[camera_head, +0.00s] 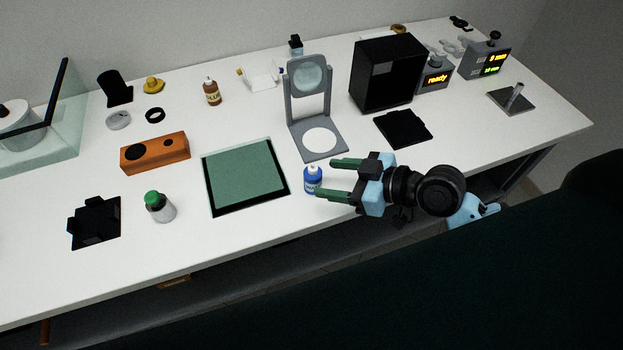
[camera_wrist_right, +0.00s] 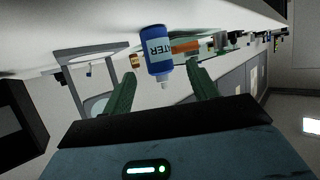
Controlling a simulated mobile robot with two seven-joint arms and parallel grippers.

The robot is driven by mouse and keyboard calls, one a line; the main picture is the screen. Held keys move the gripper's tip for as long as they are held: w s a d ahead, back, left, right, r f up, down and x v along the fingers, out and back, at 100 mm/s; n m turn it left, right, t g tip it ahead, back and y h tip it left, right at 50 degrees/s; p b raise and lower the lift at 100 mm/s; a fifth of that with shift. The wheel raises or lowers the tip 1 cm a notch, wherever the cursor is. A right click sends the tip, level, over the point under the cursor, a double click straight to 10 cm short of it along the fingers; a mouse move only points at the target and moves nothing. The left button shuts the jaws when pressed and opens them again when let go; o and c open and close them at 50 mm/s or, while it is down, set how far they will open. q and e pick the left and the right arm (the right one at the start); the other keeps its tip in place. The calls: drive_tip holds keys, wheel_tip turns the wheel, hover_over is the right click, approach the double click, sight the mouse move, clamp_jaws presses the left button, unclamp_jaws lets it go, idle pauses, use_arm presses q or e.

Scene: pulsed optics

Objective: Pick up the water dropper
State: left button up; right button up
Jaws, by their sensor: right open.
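The water dropper (camera_head: 312,181) is a small blue bottle with a white tip, standing upright on the white table near its front edge. In the right wrist view the blue bottle (camera_wrist_right: 159,52) shows a label ending in "ATER" and lies between the two green fingers, toward their tips. My right gripper (camera_head: 338,178) comes from the right and is open, its fingers on either side of the bottle or just short of it. Whether a finger touches the bottle cannot be told. The right gripper also shows in the right wrist view (camera_wrist_right: 160,88). My left gripper is not in view.
A green mat (camera_head: 246,178) in a black frame lies left of the bottle. A grey stand with a round lens (camera_head: 308,78) is behind it. A black box (camera_head: 387,72) and a black plate (camera_head: 403,128) are at the right. A green-capped jar (camera_head: 160,207) stands left.

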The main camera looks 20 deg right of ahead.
sight(305, 173)
drive_tip(key=shift+x, duration=0.9)
drive_tip(key=shift+w+a+r, duration=0.1)
drive_tip(key=shift+w+a, duration=0.3)
drive_tip(key=shift+w, duration=0.05)
drive_tip(key=p+x, duration=0.1)
drive_tip(key=x, duration=0.3)
drive_tip(key=c, duration=1.2)
